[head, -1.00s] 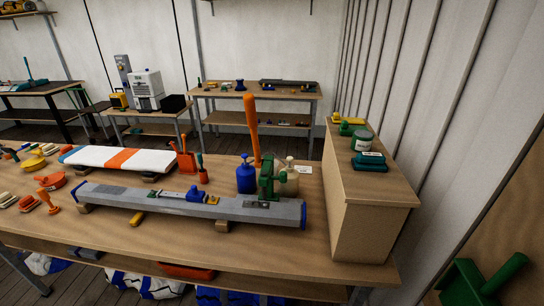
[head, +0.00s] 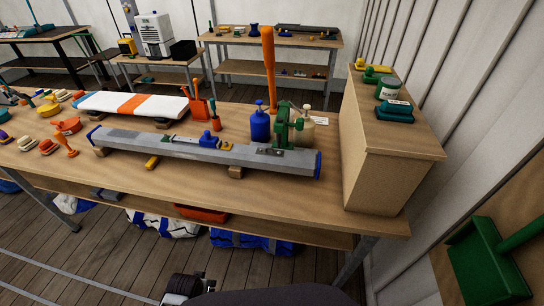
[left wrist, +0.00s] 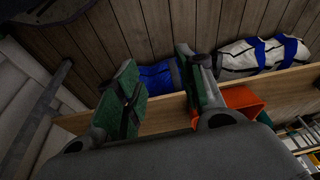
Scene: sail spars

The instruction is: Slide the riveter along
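The riveter is a green tool (head: 284,128) with a long upright orange lever (head: 269,72). It stands at the right end of a long grey spar (head: 180,146) with blue end caps, which rests on wooden blocks on the bench. My left gripper (head: 188,288) shows partly at the bottom of the head view, low in front of the bench and well away from the riveter. In the left wrist view its two green-padded fingers (left wrist: 161,88) are apart with nothing between them. My right gripper is not in view.
A blue bottle (head: 260,122) and a beige bottle (head: 305,125) stand close to the riveter. A wooden cabinet (head: 385,170) bounds the bench on the right. A striped white board (head: 105,104) lies behind the spar. An orange bin (head: 200,213) and bags are below the bench.

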